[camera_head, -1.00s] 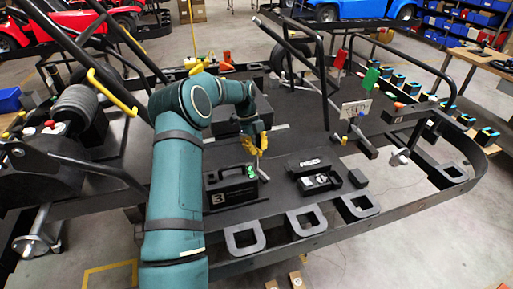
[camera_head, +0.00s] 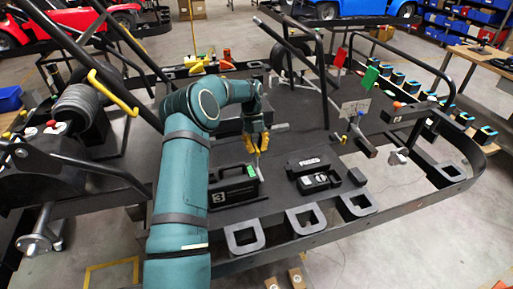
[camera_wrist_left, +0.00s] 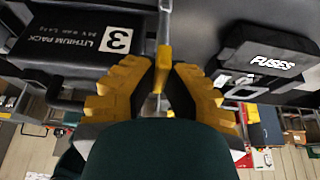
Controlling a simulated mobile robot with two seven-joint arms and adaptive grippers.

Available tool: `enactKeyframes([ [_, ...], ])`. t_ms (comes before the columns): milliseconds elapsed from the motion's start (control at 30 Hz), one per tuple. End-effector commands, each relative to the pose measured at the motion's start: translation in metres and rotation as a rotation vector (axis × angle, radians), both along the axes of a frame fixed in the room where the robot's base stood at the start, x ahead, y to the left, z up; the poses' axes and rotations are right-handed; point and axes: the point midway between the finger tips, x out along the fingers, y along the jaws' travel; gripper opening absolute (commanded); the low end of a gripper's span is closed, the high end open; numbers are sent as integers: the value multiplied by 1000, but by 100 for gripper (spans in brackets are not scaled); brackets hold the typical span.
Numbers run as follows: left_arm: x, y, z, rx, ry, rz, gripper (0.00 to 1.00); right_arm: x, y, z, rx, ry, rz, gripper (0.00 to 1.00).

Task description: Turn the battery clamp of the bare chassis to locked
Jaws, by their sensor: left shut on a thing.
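The black battery pack marked 3 (camera_head: 235,188) sits on the dark chassis floor (camera_head: 300,120). In the left wrist view the pack, lettered LITHIUM PACK (camera_wrist_left: 85,35), is at the upper left. My left gripper (camera_head: 259,146) is beside the pack's far right corner. Its yellow fingers (camera_wrist_left: 160,78) are shut on a thin metal lever (camera_wrist_left: 165,25), which seems to be the battery clamp. The lever runs up between the fingers in the wrist view. The fingers hide part of it, and its pivot is unclear. My right gripper is not in view.
A black fuse box (camera_wrist_left: 268,62) is right of the lever; in the head view it (camera_head: 308,163) stands beside an open black box (camera_head: 320,182). Square-holed brackets (camera_head: 245,238) line the near chassis rail. Black frame tubes (camera_head: 320,60) rise behind the gripper.

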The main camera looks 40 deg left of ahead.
Motion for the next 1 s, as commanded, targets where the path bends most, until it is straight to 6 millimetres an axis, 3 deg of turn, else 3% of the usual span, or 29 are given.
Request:
enactKeyframes([
  [167, -1, -1, -3, -3, 6, -2, 0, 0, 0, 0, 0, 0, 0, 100],
  [200, -1, -1, -3, -3, 6, -2, 26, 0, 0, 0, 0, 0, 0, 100],
  [267, -1, -1, -2, -3, 6, -1, 41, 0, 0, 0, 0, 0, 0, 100],
  [667, 2, 2, 5, 0, 0, 1, 41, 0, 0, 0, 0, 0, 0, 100],
  [1000, 15, 21, 60, 0, -1, 3, 41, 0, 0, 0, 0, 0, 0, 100],
])
